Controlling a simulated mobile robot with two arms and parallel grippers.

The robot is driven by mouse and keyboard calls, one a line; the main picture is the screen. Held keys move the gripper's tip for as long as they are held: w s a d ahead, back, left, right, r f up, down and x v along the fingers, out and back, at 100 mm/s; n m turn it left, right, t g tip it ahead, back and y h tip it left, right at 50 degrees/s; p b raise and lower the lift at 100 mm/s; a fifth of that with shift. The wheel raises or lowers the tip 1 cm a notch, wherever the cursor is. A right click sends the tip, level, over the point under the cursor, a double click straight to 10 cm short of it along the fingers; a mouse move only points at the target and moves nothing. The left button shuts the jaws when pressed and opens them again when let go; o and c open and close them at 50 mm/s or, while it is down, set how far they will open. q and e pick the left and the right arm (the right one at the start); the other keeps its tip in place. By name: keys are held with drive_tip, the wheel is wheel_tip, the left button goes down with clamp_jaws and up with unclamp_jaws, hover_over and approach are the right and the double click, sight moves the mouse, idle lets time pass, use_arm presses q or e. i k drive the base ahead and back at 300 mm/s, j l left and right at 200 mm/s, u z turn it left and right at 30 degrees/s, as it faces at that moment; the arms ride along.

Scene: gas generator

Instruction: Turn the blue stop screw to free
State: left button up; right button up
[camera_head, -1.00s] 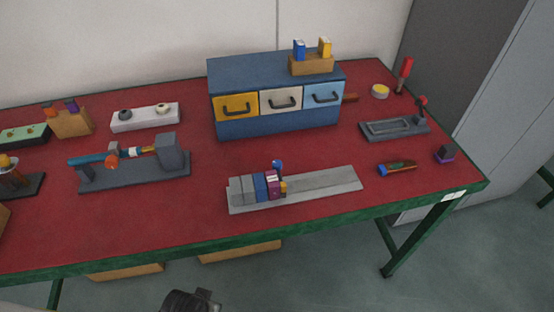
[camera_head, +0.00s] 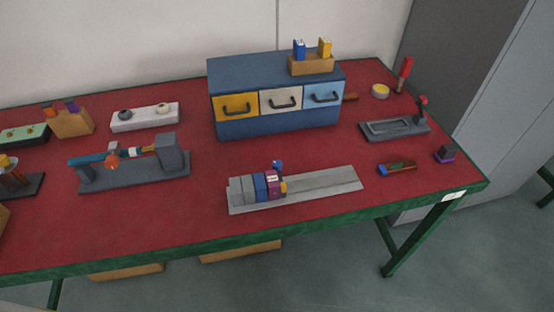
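A small blue knob (camera_head: 278,163), which looks like the blue stop screw, stands up at the right end of a row of blocks on a grey rail (camera_head: 325,184). The row holds grey blocks (camera_head: 242,189), a blue block (camera_head: 260,187) and a purple block (camera_head: 273,184), with a small yellow piece (camera_head: 284,187) beside it. The knob is too small for me to tell how it is turned. Neither of my grippers is in view, and nothing touches the knob.
A blue drawer cabinet (camera_head: 275,122) stands behind the rail on the red table (camera_head: 210,215). A grey fixture with a rod (camera_head: 130,177) is on the left. A grey tray (camera_head: 390,128) and a small tool (camera_head: 397,167) lie on the right. The table front is clear.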

sight(276, 164)
drive_tip(key=l+u, duration=0.2)
drive_tip(key=u, duration=0.2)
drive_tip(key=l+u, duration=0.45)
drive_tip(key=u, duration=0.3)
drive_tip(key=i+l, duration=0.05)
